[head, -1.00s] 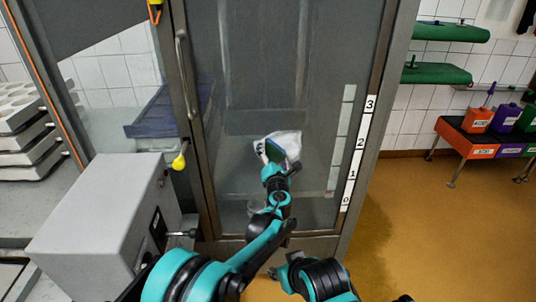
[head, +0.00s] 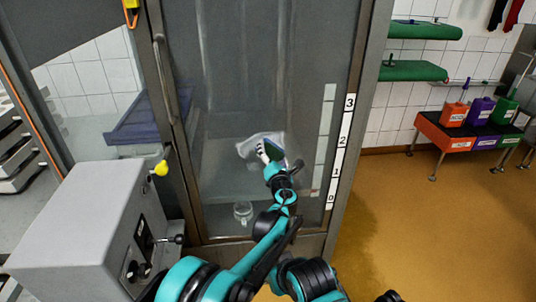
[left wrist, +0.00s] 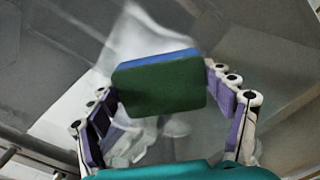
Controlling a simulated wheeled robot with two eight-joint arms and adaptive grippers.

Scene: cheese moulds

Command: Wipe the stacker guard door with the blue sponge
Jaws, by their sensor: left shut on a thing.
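The stacker guard door (head: 225,75) is a tall, clear panel in a grey frame, with a long vertical handle (head: 161,80) on its left. My left gripper (head: 268,153) is at the lower middle of the door. It is shut on the blue sponge (left wrist: 158,84), which has a dark green face and a blue strip along its top edge. The purple finger pads (left wrist: 103,118) sit on either side of it. A whitish patch (head: 255,143) shows at the door just left of the gripper; I cannot tell whether it is on the panel or behind it. Contact between sponge and door is unclear.
A grey control box (head: 85,215) with a yellow knob (head: 160,168) above its right edge stands left of the door. A number strip (head: 340,150) runs up the right frame. The brown floor between is clear.

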